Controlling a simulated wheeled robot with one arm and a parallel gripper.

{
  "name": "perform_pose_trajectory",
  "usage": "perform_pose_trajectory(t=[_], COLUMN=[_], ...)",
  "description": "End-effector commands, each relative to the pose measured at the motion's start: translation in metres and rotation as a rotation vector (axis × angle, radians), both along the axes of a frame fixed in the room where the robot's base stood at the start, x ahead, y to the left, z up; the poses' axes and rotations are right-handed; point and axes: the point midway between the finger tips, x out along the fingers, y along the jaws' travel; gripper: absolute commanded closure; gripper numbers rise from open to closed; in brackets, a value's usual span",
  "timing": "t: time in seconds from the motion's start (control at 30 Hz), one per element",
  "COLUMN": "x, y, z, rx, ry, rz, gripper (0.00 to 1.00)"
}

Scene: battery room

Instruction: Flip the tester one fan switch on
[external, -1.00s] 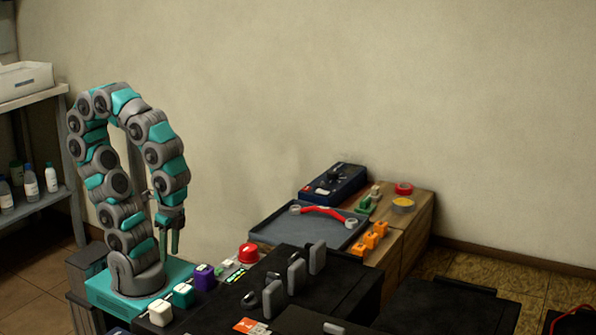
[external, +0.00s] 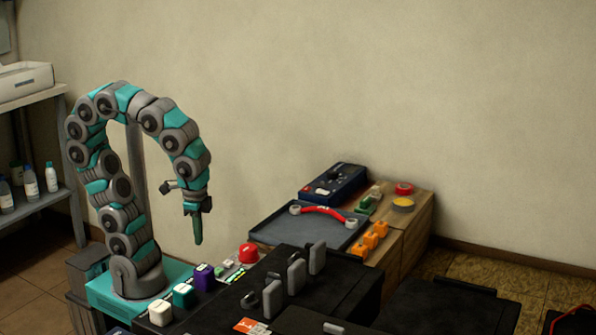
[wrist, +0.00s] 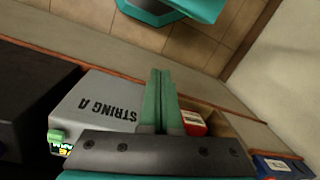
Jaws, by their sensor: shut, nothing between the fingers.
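My gripper (external: 198,240) hangs in the air, pointing down, to the right of my arm's base. In the wrist view its two green fingers (wrist: 160,100) lie together, with nothing between them. A dark blue box with a dial (external: 335,183), which looks like a tester, stands on the wooden bench at the back, well to the right of my gripper. Part of a blue box also shows at the lower right of the wrist view (wrist: 283,167). I cannot make out which part is the fan switch, nor its position.
A grey tray (external: 268,236) holding a red-handled piece (external: 323,211) lies before the blue box. Orange blocks (external: 372,238) stand right of it. A red dome button (external: 248,253) and black units with upright grey handles (external: 297,276) stand nearer. A grey "STRING A" box (wrist: 95,100) lies below my gripper.

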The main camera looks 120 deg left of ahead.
Motion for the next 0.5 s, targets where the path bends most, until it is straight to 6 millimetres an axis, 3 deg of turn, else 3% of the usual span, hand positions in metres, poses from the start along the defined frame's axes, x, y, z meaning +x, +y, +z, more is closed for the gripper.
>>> perform_pose_trajectory(t=[0.2, 0.5], x=[0.055, 0.108], y=[0.069, 0.153], z=[0.043, 0.106], rx=[0.155, 0.371], ry=[-0.109, -0.248], rz=[0.320, 0.676], gripper=[1.00, 1.00])
